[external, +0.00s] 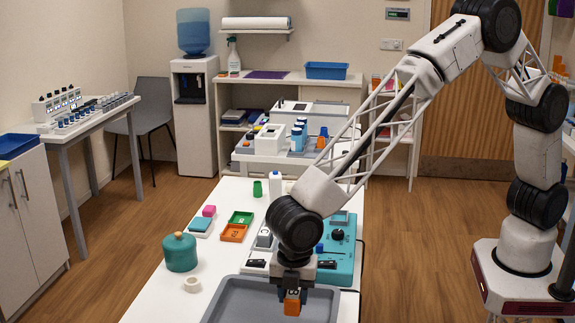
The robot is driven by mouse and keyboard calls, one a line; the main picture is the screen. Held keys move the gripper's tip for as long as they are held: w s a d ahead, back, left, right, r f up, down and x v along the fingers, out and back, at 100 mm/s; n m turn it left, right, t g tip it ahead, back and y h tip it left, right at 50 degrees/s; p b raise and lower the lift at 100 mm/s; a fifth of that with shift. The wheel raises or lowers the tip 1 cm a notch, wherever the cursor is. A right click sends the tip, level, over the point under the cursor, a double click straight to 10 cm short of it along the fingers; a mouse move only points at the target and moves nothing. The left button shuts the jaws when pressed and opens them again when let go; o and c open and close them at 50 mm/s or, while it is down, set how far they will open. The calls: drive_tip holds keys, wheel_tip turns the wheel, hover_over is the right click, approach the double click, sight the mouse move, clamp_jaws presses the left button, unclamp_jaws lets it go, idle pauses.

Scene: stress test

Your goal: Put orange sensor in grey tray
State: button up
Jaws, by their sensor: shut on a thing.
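My gripper (291,292) points down over the grey tray (232,295) at the front of the white table. It is shut on the orange sensor (292,304), a small orange block with a darker part. The sensor is over the tray's area in the picture. I cannot tell from this one view how high it is above the tray floor, or if it touches it. The tray's front edge is cut off by the picture's bottom edge.
Left of the tray stand a teal pot (180,252) and a white tape ring (192,285). Behind are an orange dish (233,233), a green dish (241,217) and a teal device (338,250). My arm reaches in from the right over the device.

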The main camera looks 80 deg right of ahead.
sight(293, 307)
drive_tip(key=shift+f, duration=0.15)
drive_tip(key=shift+f, duration=1.6)
drive_tip(key=o, duration=1)
drive_tip(key=shift+f, duration=0.15)
drive_tip(key=shift+c, duration=0.2)
wheel_tip(293, 307, up, 12)
drive_tip(key=shift+r, duration=0.15)
